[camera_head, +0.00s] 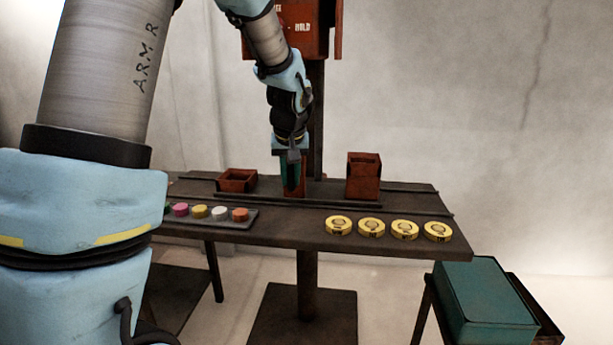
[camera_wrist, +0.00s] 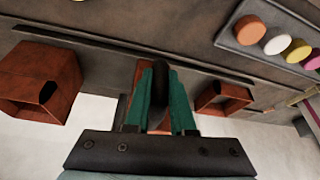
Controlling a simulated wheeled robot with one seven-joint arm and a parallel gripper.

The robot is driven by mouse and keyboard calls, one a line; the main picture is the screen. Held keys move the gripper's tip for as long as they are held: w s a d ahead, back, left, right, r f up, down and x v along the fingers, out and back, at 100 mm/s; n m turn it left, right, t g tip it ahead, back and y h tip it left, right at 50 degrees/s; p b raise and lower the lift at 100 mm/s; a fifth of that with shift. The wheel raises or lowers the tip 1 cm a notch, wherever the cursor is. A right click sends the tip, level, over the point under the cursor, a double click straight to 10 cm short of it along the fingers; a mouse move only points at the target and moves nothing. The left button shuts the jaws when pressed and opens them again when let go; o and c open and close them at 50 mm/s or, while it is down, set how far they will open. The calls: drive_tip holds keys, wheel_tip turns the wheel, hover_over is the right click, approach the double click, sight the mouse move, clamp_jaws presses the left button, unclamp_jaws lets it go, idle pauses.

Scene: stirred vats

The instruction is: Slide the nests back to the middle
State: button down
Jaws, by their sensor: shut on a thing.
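Red box-like nests stand along the dark rails on the table. A low, open-topped nest (camera_head: 238,180) is at the left; it shows at the right in the wrist view (camera_wrist: 222,98). A taller nest (camera_head: 363,178) is at the right; it shows large at the left in the wrist view (camera_wrist: 40,82). My gripper (camera_head: 291,184) points down between them, in front of the column. Its green fingers (camera_wrist: 161,78) are shut on a middle red nest (camera_head: 300,190), which they largely hide. How they grip it is hard to see.
Several yellow discs (camera_head: 371,227) line the table's front right. A tray (camera_head: 240,222) with coloured pucks lies front left. A red machine head (camera_head: 300,28) hangs on a dark column (camera_head: 317,120) behind my gripper. A teal box (camera_head: 485,305) stands lower right. Rail gaps beside my gripper look clear.

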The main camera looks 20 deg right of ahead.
idle(0.3)
drive_tip(key=c, duration=0.8)
unclamp_jaws()
drive_tip(key=shift+o, duration=0.2)
drive_tip(key=v, duration=1)
drive_tip(key=shift+s+r, duration=0.15)
drive_tip(key=shift+r, duration=0.2)
drive_tip(key=shift+a, duration=0.1)
drive_tip(key=s+a+f+g+p, duration=0.1)
drive_tip(key=s+a+f+p, duration=0.1)
drive_tip(key=a, duration=0.5)
drive_tip(key=s+a+f+n+p, duration=0.1)
drive_tip(key=s+a+f+p, duration=0.1)
drive_tip(key=s+a, duration=0.4)
drive_tip(key=s+a+f+g+p, duration=0.1)
drive_tip(key=s+a+p, duration=0.3)
drive_tip(key=a, duration=0.6)
drive_tip(key=shift+s+f+n+g+y+p, duration=0.3)
drive_tip(key=shift+f+y, duration=0.1)
drive_tip(key=shift+f, duration=0.45)
